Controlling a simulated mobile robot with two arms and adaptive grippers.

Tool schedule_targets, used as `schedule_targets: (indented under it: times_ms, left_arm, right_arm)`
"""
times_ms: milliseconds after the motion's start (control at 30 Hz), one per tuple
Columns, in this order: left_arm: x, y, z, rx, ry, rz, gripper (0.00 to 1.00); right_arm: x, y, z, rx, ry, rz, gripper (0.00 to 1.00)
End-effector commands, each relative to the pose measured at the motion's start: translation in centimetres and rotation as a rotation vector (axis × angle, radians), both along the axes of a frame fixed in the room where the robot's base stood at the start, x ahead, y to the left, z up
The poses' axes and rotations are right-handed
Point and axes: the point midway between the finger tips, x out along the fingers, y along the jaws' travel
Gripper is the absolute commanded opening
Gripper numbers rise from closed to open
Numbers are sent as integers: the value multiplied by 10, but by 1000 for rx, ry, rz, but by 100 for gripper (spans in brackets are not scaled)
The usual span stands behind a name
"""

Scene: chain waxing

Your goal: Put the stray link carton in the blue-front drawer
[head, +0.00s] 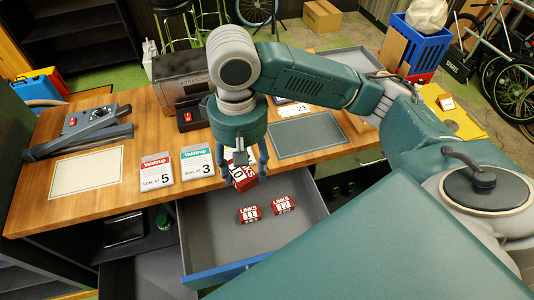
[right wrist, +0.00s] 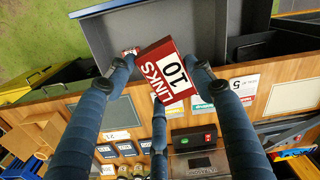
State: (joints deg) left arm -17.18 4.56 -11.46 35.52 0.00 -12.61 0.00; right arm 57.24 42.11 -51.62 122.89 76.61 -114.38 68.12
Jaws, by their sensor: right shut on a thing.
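The stray link carton (head: 243,180) is a red and white box; in the right wrist view it (right wrist: 165,76) reads LINKS 10. My right gripper (head: 242,172) is shut on it and holds it tilted, above the workbench's front edge and the rear of the open drawer. The blue-front drawer (head: 300,238) is pulled out, its blue front edge (head: 228,274) toward me. Two red link cartons, 11 (head: 249,215) and 12 (head: 283,205), lie inside it, apart from the held one. My left gripper is not in view.
The wooden workbench (head: 60,207) holds a SEAL KIT 5 card (head: 156,170), a SEAL KIT 3 card (head: 197,162), a grey mat (head: 307,136) and a grey clamp-like tool at left. The drawer's front and right floor is bare.

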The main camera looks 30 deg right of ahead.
Motion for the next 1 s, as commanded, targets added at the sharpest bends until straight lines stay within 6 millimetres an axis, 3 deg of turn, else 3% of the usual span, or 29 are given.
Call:
schedule_targets:
  times_ms: [33, 367, 600, 700, 1000]
  left_arm:
    - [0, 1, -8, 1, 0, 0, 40]
    - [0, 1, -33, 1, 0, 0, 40]
    - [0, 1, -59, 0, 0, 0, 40]
    - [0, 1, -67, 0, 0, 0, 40]
    - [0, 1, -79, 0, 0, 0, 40]
  right_arm:
    - [6, 6, -13, 4, 3, 7, 30]
    - [40, 29, -76, 7, 2, 42, 30]
    - [58, 48, -149, 7, 4, 70, 30]
    - [60, 53, -176, 5, 5, 78, 30]
    - [60, 55, -226, -4, 9, 85, 30]
